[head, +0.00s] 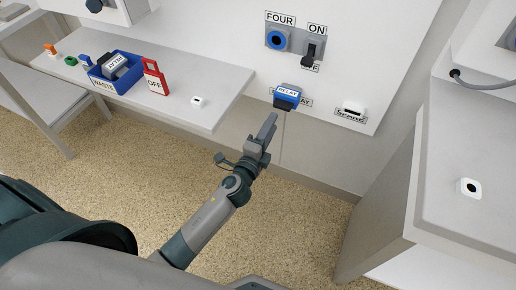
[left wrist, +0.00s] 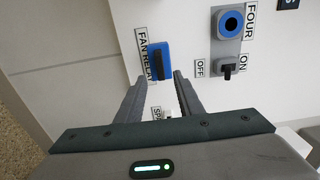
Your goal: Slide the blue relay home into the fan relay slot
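The blue relay (head: 288,93) with a white RELAY label sits at the fan relay slot on the white wall panel. In the left wrist view the relay (left wrist: 160,60) is beside the FAN RELAY label (left wrist: 146,54). The slot itself is hidden behind it, and I cannot tell how deep it sits. My left gripper (head: 270,122) is just below and left of the relay in the head view. In the left wrist view its two fingers (left wrist: 157,84) are apart with nothing between them, and the relay shows beyond their tips. My right gripper is not in view.
A spare socket (head: 352,108) is right of the relay. A FOUR socket (head: 278,40) and an ON/OFF switch (head: 312,48) are above.

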